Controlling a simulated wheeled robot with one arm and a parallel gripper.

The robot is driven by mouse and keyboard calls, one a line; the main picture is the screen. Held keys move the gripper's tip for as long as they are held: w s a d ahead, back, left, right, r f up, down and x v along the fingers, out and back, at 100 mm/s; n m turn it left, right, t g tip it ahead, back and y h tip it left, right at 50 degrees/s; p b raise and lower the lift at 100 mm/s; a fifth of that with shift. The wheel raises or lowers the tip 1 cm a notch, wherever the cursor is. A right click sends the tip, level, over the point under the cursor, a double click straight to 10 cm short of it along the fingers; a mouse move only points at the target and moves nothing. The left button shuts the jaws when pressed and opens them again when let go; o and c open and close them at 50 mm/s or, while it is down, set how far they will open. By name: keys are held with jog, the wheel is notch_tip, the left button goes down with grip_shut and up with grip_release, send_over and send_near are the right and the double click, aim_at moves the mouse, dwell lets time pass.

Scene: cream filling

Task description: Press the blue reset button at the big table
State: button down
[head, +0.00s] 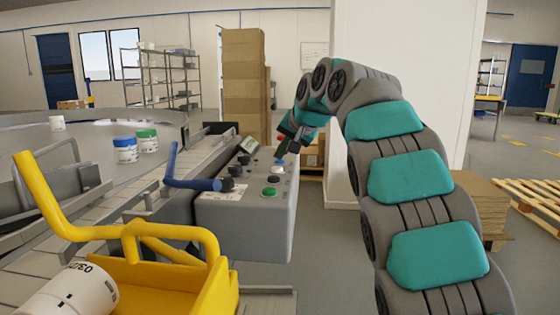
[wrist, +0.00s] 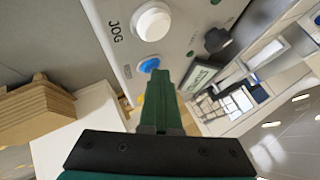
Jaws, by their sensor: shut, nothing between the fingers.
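The blue button (wrist: 149,65) is on the grey face of the control box, just below the large white JOG button (wrist: 151,21) in the wrist view. The control box (head: 258,218) stands at the edge of the big table in the head view; I cannot make out the blue button clearly there. My gripper (wrist: 165,76) is shut and empty, its green fingers pointing at the panel. The fingertips are right beside the blue button and slightly overlap its edge in the picture; I cannot tell whether they touch it. In the head view my gripper (head: 284,150) is over the box's far end.
A green button (head: 270,192) and black knobs share the panel. A blue bent handle (head: 190,183) and a yellow carrier (head: 130,238) are to the left. A cardboard stack (head: 244,85) stands behind. A white pillar (head: 395,70) rises behind my arm.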

aim_at(281, 165)
dwell(0.3)
jog(key=shift+r+p, duration=0.95)
jog(key=shift+r, duration=0.1)
notch_tip(281, 165, up, 2)
jog(key=shift+r+p, duration=0.2)
jog(key=shift+p, duration=1.05)
notch_tip(281, 165, up, 2)
jog(key=shift+r, duration=0.15)
